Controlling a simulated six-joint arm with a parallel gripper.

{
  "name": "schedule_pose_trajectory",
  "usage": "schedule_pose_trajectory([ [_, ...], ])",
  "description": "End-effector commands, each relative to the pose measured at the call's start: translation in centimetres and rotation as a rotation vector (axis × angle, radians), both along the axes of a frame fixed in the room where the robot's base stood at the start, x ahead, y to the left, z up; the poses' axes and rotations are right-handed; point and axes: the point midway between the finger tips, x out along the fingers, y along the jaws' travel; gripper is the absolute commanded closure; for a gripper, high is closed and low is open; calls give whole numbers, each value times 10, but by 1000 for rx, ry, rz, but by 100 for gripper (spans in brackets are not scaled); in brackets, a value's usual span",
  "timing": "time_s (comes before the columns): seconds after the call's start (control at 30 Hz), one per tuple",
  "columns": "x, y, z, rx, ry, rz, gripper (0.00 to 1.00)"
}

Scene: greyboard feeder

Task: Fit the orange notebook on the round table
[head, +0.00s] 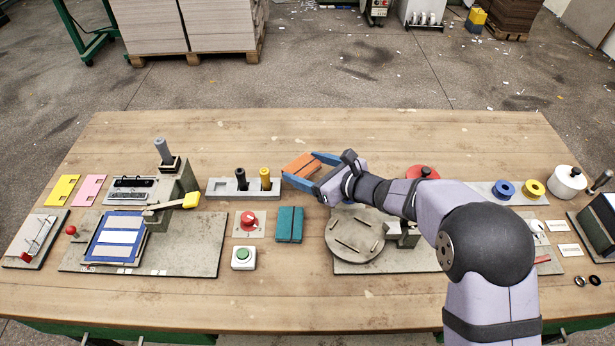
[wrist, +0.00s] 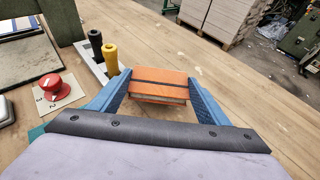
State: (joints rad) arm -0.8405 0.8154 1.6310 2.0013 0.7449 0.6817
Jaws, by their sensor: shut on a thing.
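The orange notebook (head: 301,164) has a dark band across it. My gripper (head: 308,171) is shut on it, with blue fingers on either side. The notebook also shows between the fingers in the wrist view (wrist: 160,84), where my gripper (wrist: 158,90) holds it by its two ends. It appears to be held above the table, behind the teal notebook in the head view. The round table (head: 355,234) is a grey disc with several slots, on a grey base plate to the front right of my gripper.
A teal notebook (head: 289,225) lies left of the round table. A grey holder (head: 217,187) with a black and a yellow peg stands left of my gripper. A red knob (head: 249,220) and green button (head: 243,256) are nearby. The wooden tabletop (head: 330,128) is clear at the back.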

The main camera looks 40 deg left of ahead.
Motion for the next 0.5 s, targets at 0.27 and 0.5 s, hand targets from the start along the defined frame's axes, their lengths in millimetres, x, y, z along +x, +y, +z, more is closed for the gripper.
schedule_pose_trajectory([
  [0.27, 0, 0, -22, -1, 3, 0, 53],
  [0.5, 0, 0, -37, 2, -1, 0, 53],
])
